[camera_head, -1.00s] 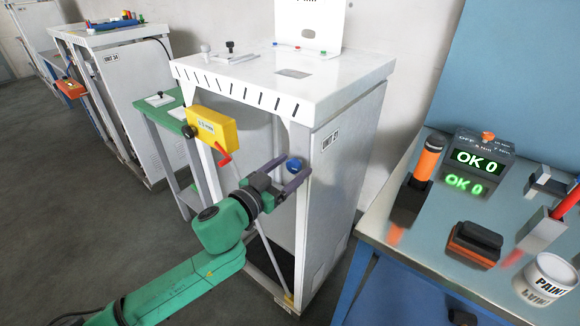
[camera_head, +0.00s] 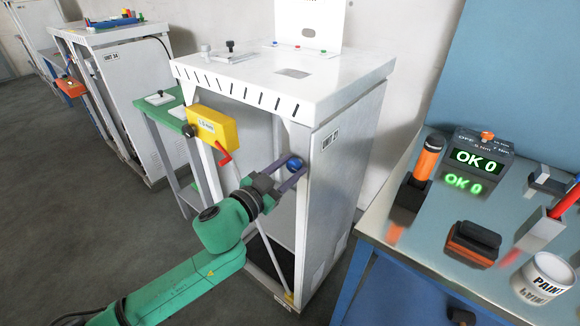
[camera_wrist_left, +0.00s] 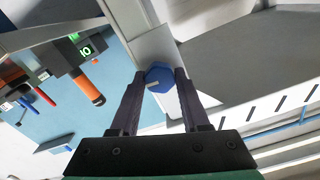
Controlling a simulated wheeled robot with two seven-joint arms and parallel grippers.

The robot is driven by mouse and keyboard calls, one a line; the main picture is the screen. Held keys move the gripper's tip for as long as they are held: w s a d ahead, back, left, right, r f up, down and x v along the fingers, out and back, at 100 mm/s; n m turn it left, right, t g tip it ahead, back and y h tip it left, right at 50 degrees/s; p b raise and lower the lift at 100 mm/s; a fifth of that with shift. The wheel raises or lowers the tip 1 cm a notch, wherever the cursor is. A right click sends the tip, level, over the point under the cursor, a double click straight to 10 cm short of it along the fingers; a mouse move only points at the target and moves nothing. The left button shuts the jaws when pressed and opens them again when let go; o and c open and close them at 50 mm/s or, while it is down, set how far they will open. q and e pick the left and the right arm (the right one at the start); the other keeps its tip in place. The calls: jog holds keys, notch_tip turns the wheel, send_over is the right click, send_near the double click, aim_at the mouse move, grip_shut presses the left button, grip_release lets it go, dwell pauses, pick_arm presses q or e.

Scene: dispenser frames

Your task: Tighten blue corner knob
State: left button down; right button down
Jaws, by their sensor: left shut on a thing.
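The blue corner knob (camera_head: 294,164) sits on the front corner post of the white dispenser frame (camera_head: 340,110). My left gripper (camera_head: 291,170) reaches it from the lower left, with its two dark fingers shut on the knob. In the left wrist view the blue knob (camera_wrist_left: 159,77) shows between the fingertips of the gripper (camera_wrist_left: 157,82), with a pale mark on its face. My right gripper is not in view.
A yellow box (camera_head: 213,128) with a red handle hangs on the frame's front left. At the right, a bench (camera_head: 400,240) holds a display (camera_head: 480,158) reading "OK 0", an orange-handled tool (camera_head: 428,157), a black-and-orange block (camera_head: 472,243) and a paint can (camera_head: 545,278).

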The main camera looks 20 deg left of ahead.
pick_arm(q)
jog(key=m, duration=0.4)
jog(key=shift+m+p, duration=0.3)
jog(key=shift+p, duration=0.05)
jog(key=m, duration=0.3)
jog(key=shift+m, duration=0.4)
jog(key=m, duration=0.4)
jog(key=shift+p, duration=0.3)
jog(key=m, duration=0.4)
jog(key=shift+f+m, duration=0.1)
jog(key=shift+m, duration=0.2)
jog(key=shift+d, duration=0.1)
jog(key=shift+c, duration=1.9)
grip_release()
jog(key=shift+s, duration=0.1)
